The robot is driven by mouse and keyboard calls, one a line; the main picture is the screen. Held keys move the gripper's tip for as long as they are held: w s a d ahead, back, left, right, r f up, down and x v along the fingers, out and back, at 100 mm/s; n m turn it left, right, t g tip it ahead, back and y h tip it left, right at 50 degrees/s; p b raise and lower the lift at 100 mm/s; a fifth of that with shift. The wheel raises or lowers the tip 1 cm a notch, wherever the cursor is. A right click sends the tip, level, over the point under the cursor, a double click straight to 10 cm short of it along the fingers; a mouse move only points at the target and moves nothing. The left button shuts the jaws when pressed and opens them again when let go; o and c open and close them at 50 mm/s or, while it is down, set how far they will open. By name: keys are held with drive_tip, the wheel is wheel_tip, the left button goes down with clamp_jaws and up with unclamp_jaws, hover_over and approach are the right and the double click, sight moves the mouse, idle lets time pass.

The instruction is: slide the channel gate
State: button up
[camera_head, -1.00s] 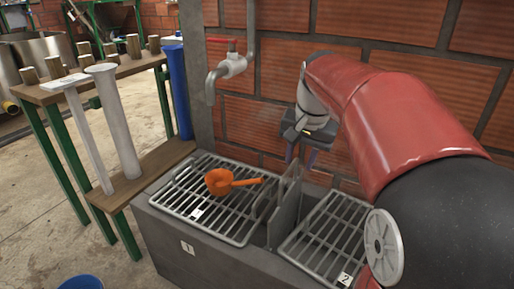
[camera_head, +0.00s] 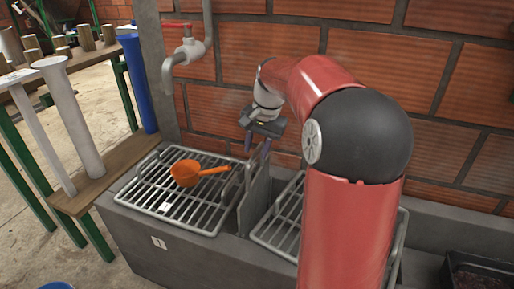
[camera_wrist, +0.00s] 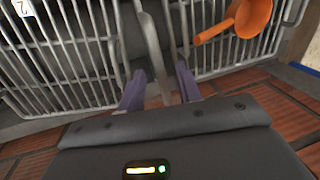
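The channel gate (camera_head: 254,197) is an upright grey plate in the slot between two metal grates. In the wrist view the gate (camera_wrist: 154,48) appears as a narrow edge-on plate with a handle-like bar. My gripper (camera_head: 257,148) is above the gate's far end, pointing down. In the wrist view my gripper (camera_wrist: 160,88) has its two purple fingers apart, one on each side of the gate's line, with gaps showing. I cannot tell how deep the fingers reach around it.
The left grate (camera_head: 150,185), by label 1, holds an orange ladle (camera_head: 187,172). The right grate (camera_head: 283,222) is partly hidden by my arm. A tap (camera_head: 186,50) and brick wall stand behind. A wooden bench (camera_head: 92,190) with tubes is at left, a dark tray (camera_head: 480,272) at right.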

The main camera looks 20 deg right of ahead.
sight(257, 186)
clamp_jaws()
idle(0.3)
wheel_tip(257, 186, down, 14)
drive_tip(key=b, duration=0.6)
drive_tip(key=shift+r+b, duration=0.15)
drive_tip(key=shift+b, duration=0.15)
drive_tip(key=shift+c, duration=1.6)
unclamp_jaws()
drive_tip(key=o, duration=0.3)
drive_tip(key=shift+r, duration=0.1)
